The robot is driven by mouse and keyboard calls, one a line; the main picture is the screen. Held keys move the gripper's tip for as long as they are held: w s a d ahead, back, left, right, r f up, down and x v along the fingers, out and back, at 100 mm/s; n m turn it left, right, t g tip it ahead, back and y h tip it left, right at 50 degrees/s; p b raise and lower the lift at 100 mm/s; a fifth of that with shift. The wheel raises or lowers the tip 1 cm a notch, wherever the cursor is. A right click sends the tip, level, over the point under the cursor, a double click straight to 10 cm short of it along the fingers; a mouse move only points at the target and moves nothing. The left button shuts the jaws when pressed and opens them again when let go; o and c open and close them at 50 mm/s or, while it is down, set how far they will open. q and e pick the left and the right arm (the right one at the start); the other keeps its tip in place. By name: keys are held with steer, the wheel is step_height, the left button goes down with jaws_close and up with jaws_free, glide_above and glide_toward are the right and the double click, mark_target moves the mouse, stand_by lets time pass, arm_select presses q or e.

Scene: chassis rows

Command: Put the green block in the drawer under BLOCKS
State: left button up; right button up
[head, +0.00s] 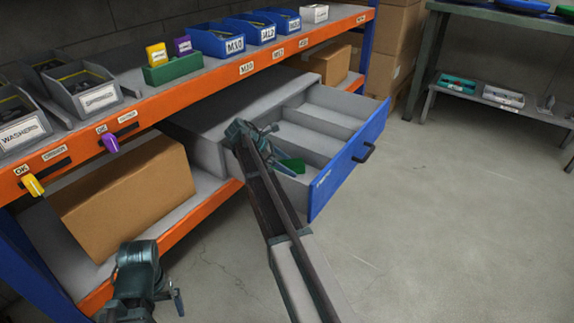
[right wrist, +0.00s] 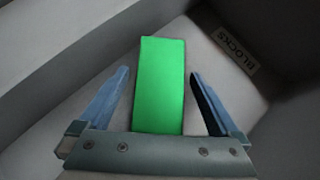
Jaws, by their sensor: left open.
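The green block (right wrist: 160,85) lies in a compartment of the open blue-fronted drawer (head: 345,165), close to a wall label reading BLOCKS (right wrist: 235,50). In the head view the block (head: 292,165) is partly hidden by my right arm. My right gripper (head: 277,150) is inside the drawer; in the right wrist view its fingers (right wrist: 158,95) are apart, one on each side of the block, with gaps between them and it. My left gripper (head: 172,296) is open and empty, low in front of the shelf.
The orange-edged shelf above holds grey bins, blue bins (head: 215,41) and a green tray (head: 172,69). A cardboard box (head: 125,195) sits on the lower shelf at left. Drawer dividers stand beside the block's compartment. The floor (head: 440,220) at right is clear.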

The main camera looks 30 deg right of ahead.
steer(key=shift+r, duration=0.1)
steer(key=shift+a+r+p, duration=0.1)
steer(key=shift+r+p, duration=0.2)
steer(key=shift+p, duration=0.1)
steer(key=p+v, duration=0.8)
steer(key=v, duration=0.3)
steer(key=shift+a, duration=0.3)
steer(key=b+x, duration=0.9)
steer(key=x, duration=0.3)
steer(key=shift+w+d+f, duration=0.1)
steer(key=shift+w+f, duration=0.05)
steer(key=shift+r, duration=0.25)
